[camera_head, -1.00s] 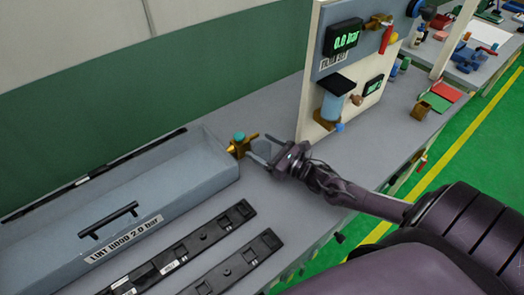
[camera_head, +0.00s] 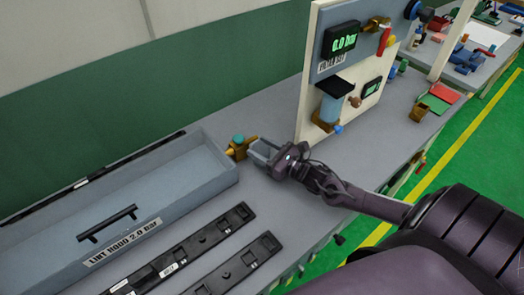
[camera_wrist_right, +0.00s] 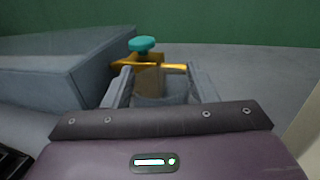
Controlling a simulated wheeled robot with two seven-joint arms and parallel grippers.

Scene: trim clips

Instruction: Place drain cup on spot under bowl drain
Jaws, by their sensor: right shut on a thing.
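A light blue bowl (camera_head: 331,106) hangs under a dark cap on the upright panel, with a small blue knob (camera_head: 338,129) near its base. A small brown, open-topped box (camera_head: 418,112) sits on the bench right of the panel; I cannot tell whether it is the drain cup. In the wrist view this fitting (camera_wrist_right: 149,80) shows between the fingertips (camera_wrist_right: 160,78); the exact contact is unclear. My left gripper is out of view.
The grey lint hood (camera_head: 150,215) fills the left of the bench. Black rails (camera_head: 205,240) lie in front of it. The panel (camera_head: 308,95) with gauges reading 0.0 bar stands behind right.

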